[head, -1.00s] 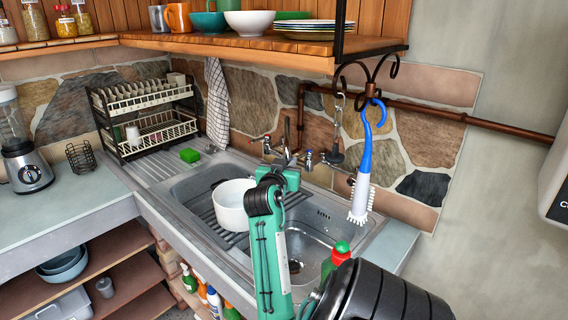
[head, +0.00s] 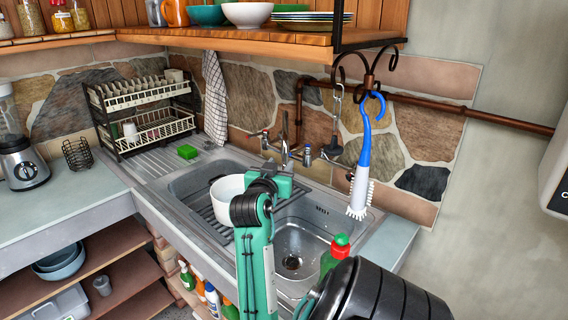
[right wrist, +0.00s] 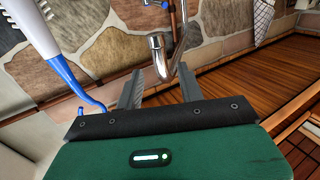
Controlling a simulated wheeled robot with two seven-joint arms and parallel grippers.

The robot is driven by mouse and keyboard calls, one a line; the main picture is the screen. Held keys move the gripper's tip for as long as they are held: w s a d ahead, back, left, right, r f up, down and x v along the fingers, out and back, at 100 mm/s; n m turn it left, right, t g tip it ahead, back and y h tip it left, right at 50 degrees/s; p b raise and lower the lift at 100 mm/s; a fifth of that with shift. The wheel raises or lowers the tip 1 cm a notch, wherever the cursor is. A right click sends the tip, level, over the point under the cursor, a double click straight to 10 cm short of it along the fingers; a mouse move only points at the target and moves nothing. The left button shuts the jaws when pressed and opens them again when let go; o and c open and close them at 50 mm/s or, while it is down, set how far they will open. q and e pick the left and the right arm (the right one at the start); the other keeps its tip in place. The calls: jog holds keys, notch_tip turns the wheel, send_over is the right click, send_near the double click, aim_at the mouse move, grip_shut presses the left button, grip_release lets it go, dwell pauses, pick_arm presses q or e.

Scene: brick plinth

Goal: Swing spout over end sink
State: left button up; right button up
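The chrome faucet (head: 285,146) stands at the back rim of the steel sink, in front of the stone wall. In the right wrist view its curved spout (right wrist: 157,44) shows beyond my fingertips, in line with the gap between them. The right bowl (head: 303,240) of the sink is empty, with its drain visible. The left bowl (head: 186,186) has a white pot (head: 228,190) over it. My right gripper (head: 285,170) is just in front of the faucet, and its fingers are hardly visible there. In the right wrist view the gripper (right wrist: 160,88) is open and empty. My left gripper is out of view.
A blue-handled brush (head: 362,165) hangs from the shelf (head: 240,39) bracket, right of the faucet. A red-capped green bottle (head: 337,250) stands at the front right of the sink. A green sponge (head: 187,152) lies on the drainboard by the dish rack (head: 150,128).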

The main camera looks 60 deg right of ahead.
jog(key=s+a+b, duration=0.1)
jog(key=a, duration=0.7)
jog(key=shift+b, duration=0.4)
